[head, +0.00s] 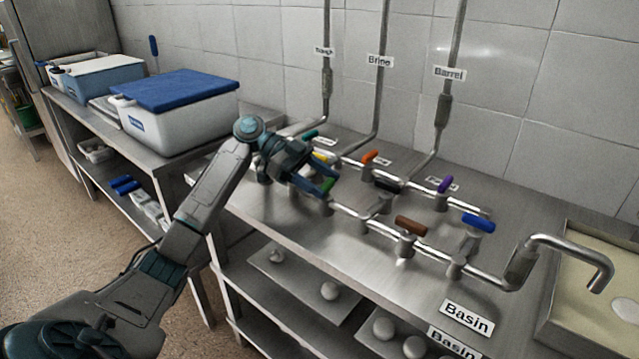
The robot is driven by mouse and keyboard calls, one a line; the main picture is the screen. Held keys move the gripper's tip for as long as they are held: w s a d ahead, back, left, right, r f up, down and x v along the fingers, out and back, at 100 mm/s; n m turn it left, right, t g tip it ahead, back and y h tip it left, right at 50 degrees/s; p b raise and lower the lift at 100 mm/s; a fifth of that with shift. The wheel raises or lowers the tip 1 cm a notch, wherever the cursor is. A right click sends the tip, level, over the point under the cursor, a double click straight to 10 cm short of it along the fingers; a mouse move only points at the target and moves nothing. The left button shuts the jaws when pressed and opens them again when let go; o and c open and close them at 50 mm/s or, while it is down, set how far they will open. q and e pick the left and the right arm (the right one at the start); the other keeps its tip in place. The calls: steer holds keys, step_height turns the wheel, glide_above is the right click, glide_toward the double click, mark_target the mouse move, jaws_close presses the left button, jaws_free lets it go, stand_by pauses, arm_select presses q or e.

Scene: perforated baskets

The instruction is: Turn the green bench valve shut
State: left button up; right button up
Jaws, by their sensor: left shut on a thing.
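The green valve handle (327,185) sits on the pipework on the steel bench, at the left end of the front pipe run. My left gripper (322,187) is at this handle, with its fingers shut on it. The fingers and wrist hide part of the handle and the valve body, so I cannot tell its exact angle to the pipe. My right gripper is not in view.
Other valve handles stand close by: yellow (320,157), orange (370,157), black (387,185), purple (445,184), brown (410,225) and blue (478,223). A spout (580,250) reaches over a basin (570,330) at right. A blue-lidded tub (185,125) stands at left.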

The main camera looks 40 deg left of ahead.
arm_select(q)
steer(key=shift+m+g, duration=0.5)
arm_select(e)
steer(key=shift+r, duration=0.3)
arm_select(q)
steer(key=o, duration=1)
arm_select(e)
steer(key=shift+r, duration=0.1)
arm_select(q)
steer(key=shift+w+r, duration=0.1)
steer(key=shift+r, duration=0.2)
steer(key=r, duration=0.1)
steer(key=r+b, duration=0.1)
steer(key=shift+s+d+r, duration=0.2)
steer(key=shift+s+r, duration=0.15)
steer(key=shift+s, duration=0.05)
steer(key=s+d+r+b, duration=0.1)
steer(key=s+d+b, duration=0.1)
steer(key=s+d, duration=0.6)
steer(key=shift+s+r, duration=0.3)
steer(key=shift+s, duration=2.1)
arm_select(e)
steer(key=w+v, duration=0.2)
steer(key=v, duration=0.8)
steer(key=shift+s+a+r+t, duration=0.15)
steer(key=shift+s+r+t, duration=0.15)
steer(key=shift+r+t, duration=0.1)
